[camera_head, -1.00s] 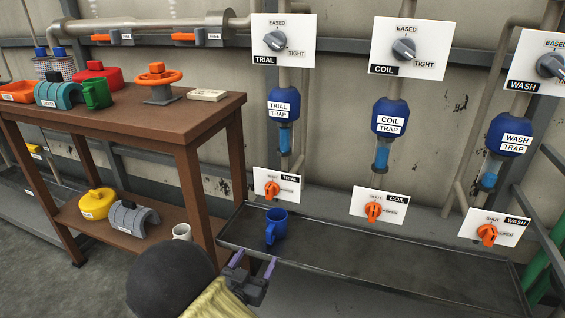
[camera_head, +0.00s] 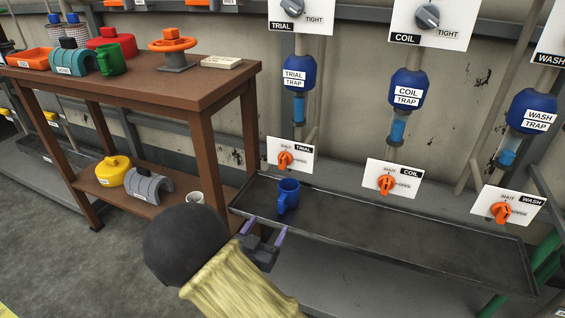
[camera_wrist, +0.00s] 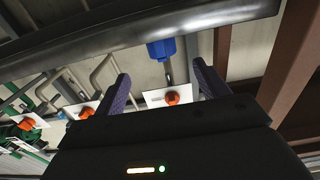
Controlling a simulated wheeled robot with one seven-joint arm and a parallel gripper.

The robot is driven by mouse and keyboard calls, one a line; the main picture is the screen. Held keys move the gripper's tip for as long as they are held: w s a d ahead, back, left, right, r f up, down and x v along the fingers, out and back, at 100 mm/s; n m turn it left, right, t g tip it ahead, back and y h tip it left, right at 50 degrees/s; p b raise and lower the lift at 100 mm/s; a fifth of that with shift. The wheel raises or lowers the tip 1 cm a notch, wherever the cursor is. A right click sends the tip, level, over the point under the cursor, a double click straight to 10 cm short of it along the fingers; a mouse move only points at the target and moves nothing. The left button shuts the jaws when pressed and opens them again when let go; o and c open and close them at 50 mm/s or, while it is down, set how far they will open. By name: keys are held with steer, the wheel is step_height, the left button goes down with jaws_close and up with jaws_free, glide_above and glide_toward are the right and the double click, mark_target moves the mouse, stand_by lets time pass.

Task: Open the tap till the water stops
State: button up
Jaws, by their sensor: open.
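Three orange taps are in the head view: the trial tap (camera_head: 285,160), the coil tap (camera_head: 386,184) and the wash tap (camera_head: 501,212). Each sits on a white plate with shut and open labels; I cannot tell their exact settings. Above them hang the blue trial trap (camera_head: 297,73), coil trap (camera_head: 407,88) and wash trap (camera_head: 533,110), with blue liquid in the clear tubes below. My gripper (camera_head: 264,230) is open and empty at the tray's front edge, apart from the taps. In the upside-down wrist view, an orange tap (camera_wrist: 172,98) shows between my fingers (camera_wrist: 161,73).
A blue mug (camera_head: 288,196) stands in the dark tray (camera_head: 400,235) below the trial tap. Grey dials, the trial dial (camera_head: 291,7) and coil dial (camera_head: 428,16), are above. A brown table (camera_head: 185,92) with tools stands left. The tray's right part is bare.

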steer(key=c, duration=0.3)
steer(key=shift+w+d+r, duration=0.15)
steer(key=shift+w+d, duration=0.05)
steer(key=c, duration=0.4)
steer(key=w+d+r+g+y+p, duration=0.2)
steer(key=d+g+p, duration=0.1)
steer(key=w+d+r+g+y+p, duration=0.1)
steer(key=shift+d+r, duration=0.1)
steer(key=shift+d, duration=0.3)
steer(key=shift+c, duration=0.4)
steer(key=s+d+r+n+g+y+p, duration=0.1)
steer(key=s+d+r+g+p, duration=0.3)
steer(key=s+d, duration=0.4)
steer(key=s+d+r+n+g+y+p, duration=0.2)
steer(key=s+d+r+g+p, duration=0.3)
steer(key=s+d+r, duration=0.3)
steer(key=s+d+n+g, duration=0.1)
steer(key=s, duration=0.2)
steer(key=shift+r, duration=0.4)
